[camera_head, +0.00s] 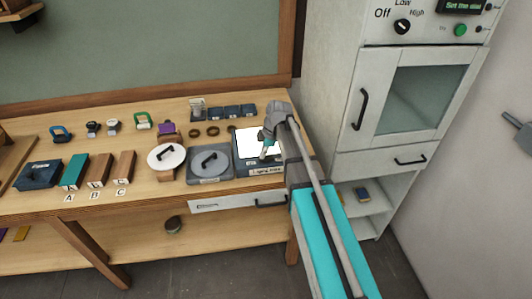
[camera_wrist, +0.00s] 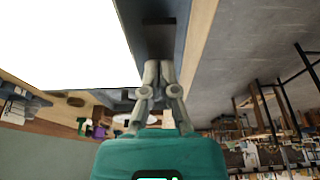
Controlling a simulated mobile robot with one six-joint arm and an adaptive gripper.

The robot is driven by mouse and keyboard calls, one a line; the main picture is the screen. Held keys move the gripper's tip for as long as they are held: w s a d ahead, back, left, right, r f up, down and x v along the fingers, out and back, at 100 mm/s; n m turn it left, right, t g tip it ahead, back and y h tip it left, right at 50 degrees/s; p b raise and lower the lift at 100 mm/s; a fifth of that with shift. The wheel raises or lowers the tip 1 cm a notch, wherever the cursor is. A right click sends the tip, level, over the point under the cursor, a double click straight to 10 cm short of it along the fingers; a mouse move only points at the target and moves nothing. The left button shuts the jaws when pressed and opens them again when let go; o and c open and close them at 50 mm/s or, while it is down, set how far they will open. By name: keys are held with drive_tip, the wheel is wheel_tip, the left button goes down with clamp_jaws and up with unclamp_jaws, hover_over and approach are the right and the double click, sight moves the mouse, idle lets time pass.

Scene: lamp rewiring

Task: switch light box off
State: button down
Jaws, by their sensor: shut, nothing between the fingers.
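The light box (camera_head: 243,158) is a dark box with a bright white, glowing top panel, near the right end of the workbench. A label shows on its front edge. In the wrist view its white panel (camera_wrist: 65,40) fills the upper left, beside a dark rim (camera_wrist: 158,50) with a small black part (camera_wrist: 158,20) on it; I cannot tell for certain that this is the switch. My gripper (camera_head: 264,154) is shut and empty, over the front right part of the box. In the wrist view the closed fingertips (camera_wrist: 158,64) are at the dark rim; contact is unclear.
A grey round-topped device (camera_head: 210,163) and a white disc (camera_head: 166,156) stand left of the box. Small rings (camera_head: 212,131) and dark blocks (camera_head: 232,112) lie behind. A drawer (camera_head: 237,202) is below the bench top. A white cabinet (camera_head: 345,80) stands close on the right.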

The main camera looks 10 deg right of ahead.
sight(270, 157)
drive_tip(key=shift+d+f, duration=0.1)
drive_tip(key=shift+d, duration=0.5)
drive_tip(key=shift+d, duration=0.45)
idle(0.4)
drive_tip(key=p+v, duration=0.4)
drive_tip(key=shift+a+r, duration=0.3)
drive_tip(key=p+v, duration=0.9)
drive_tip(key=shift+d+r, duration=0.2)
drive_tip(key=shift+d, duration=0.3)
